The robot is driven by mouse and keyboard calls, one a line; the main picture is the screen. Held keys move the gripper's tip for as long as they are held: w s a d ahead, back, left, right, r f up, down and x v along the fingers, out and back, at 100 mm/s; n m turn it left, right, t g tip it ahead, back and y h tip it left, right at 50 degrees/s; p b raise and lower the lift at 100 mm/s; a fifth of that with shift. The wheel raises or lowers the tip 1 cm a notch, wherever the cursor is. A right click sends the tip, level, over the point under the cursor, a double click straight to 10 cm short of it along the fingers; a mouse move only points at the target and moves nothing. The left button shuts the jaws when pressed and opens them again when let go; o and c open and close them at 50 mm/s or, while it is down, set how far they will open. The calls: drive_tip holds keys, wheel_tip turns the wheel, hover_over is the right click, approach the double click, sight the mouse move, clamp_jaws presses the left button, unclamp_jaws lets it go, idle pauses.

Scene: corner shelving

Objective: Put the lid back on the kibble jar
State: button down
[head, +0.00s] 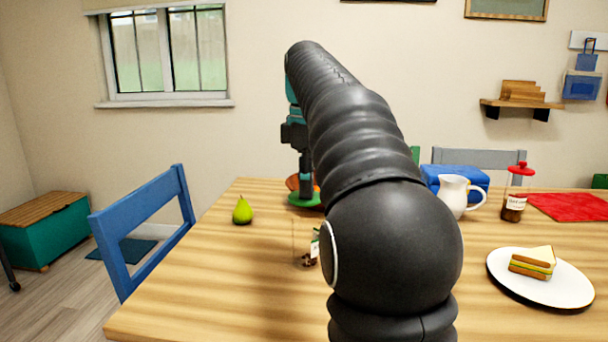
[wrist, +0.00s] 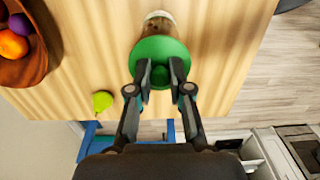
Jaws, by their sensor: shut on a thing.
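My gripper (wrist: 160,73) is shut on the knob of a round green lid (wrist: 150,50), which also shows below my fingers in the head view (head: 299,201). It holds the lid above the table. A clear glass jar (head: 303,247) with brown pieces low inside and a partly visible label stands on the table, and I take it for the kibble jar. My arm hides its right side in the head view. In the wrist view the jar (wrist: 159,21) shows past the lid's far edge, its opening partly covered from sight. The lid appears above and apart from the jar.
A blue chair (head: 140,215) stands at left. The table's front left is clear.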

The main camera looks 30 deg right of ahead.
sight(307, 203)
drive_tip(key=shift+f+b, duration=0.95)
drive_tip(key=shift+f, duration=1.05)
drive_tip(key=shift+s+p, duration=0.1)
drive_tip(key=shift+p, duration=0.5)
drive_tip(key=shift+f+p, duration=0.15)
drive_tip(key=shift+p, duration=0.3)
idle(1.5)
drive_tip(key=c, duration=0.5)
unclamp_jaws()
drive_tip(key=shift+r, duration=3.5)
